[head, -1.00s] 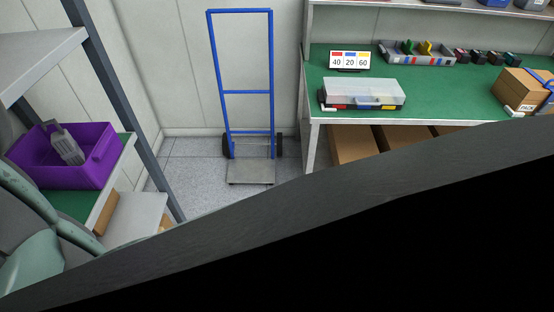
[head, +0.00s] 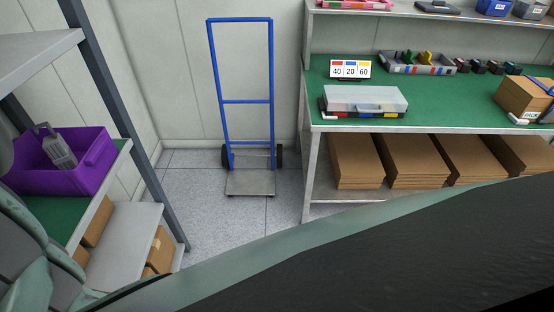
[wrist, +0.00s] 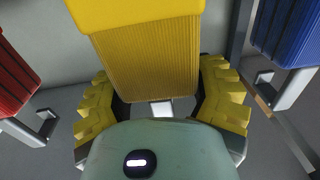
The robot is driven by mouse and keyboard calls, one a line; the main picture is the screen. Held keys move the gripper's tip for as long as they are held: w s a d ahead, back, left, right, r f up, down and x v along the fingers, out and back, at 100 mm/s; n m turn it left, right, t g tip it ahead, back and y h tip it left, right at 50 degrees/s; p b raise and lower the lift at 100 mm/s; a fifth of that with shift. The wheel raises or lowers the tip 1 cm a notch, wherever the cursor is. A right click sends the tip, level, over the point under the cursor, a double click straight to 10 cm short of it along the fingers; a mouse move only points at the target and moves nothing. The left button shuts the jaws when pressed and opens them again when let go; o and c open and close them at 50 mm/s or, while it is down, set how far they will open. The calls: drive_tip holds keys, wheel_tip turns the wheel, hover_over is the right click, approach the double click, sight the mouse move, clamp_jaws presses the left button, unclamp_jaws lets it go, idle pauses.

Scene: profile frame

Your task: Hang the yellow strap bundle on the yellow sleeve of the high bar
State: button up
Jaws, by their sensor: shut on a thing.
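In the wrist view, the yellow sleeve (wrist: 150,65) with its ribbed underside fills the upper middle, above and ahead of my gripper (wrist: 160,117). A pale metal bar end shows at its lower edge. Lumpy yellow parts that I take for the strap bundle (wrist: 227,95) show on both sides of my gripper, flanking the sleeve. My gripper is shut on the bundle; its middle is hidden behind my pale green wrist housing. I cannot tell whether bundle and sleeve touch. The head view shows neither bundle nor sleeve.
A red sleeve (wrist: 15,75) and a blue sleeve (wrist: 287,35), each with an upturned metal end, flank the yellow one. In the head view a blue hand truck (head: 247,102), a green workbench (head: 440,93) and a purple bin (head: 85,175) on a shelf stand around clear floor.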

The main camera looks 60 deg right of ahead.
drive_tip(key=shift+w+d+f, duration=0.1)
drive_tip(key=shift+w+f, duration=0.05)
drive_tip(key=shift+f, duration=0.25)
drive_tip(key=o, duration=1.4)
